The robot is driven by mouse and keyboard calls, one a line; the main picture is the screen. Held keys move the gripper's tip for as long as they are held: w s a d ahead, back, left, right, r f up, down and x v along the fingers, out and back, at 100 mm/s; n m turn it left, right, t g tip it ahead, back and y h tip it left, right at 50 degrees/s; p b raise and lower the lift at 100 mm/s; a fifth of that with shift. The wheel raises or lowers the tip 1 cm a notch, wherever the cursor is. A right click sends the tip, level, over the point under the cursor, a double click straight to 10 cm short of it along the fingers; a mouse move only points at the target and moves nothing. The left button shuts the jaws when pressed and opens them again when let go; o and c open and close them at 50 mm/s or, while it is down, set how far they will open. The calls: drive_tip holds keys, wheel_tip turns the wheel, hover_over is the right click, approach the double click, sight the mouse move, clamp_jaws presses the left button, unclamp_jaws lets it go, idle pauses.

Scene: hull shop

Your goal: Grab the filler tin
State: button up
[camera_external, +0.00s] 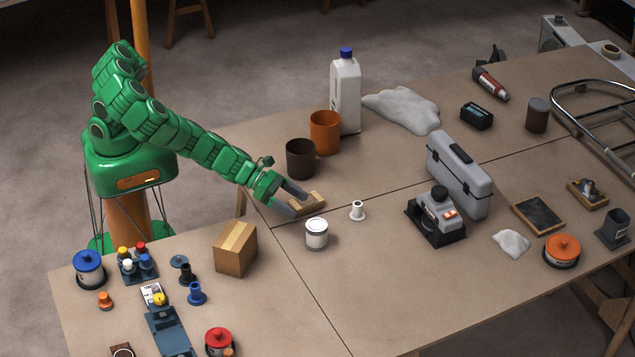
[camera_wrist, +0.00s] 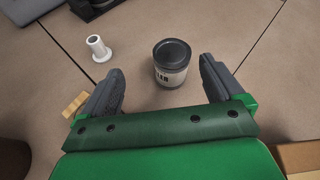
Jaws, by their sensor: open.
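The filler tin (camera_external: 317,234) is a small white can standing upright on the table, just to the right of and below my gripper (camera_external: 298,204). My gripper (camera_wrist: 161,70) is open there, with one dark finger on each side of the tin's near side. The tin stands ahead of the fingers, and nothing is held between them. I cannot tell exactly how high the fingers are above the table.
A white spool (camera_external: 357,211) stands right of the tin. A small wooden piece (camera_external: 309,202) lies beside my fingers. The table in front of the tin is clear.

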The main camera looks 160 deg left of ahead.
sight(311, 223)
drive_tip(key=f+m, duration=0.1)
drive_tip(key=w+f+m+t, duration=0.1)
drive_tip(key=shift+w+d+f+m+h, duration=0.1)
drive_tip(key=shift+w+f+m+h, duration=0.05)
drive_tip(key=shift+f+m+h, duration=0.25)
drive_tip(key=shift+r+x, duration=0.15)
drive_tip(key=shift+x, duration=1.75)
drive_tip(key=shift+r+x, duration=0.1)
drive_tip(key=shift+x, duration=1.85)
drive_tip(key=shift+w, duration=0.1)
drive_tip(key=c, duration=1.3)
drive_tip(key=shift+o, duration=0.2)
drive_tip(key=shift+r, duration=0.1)
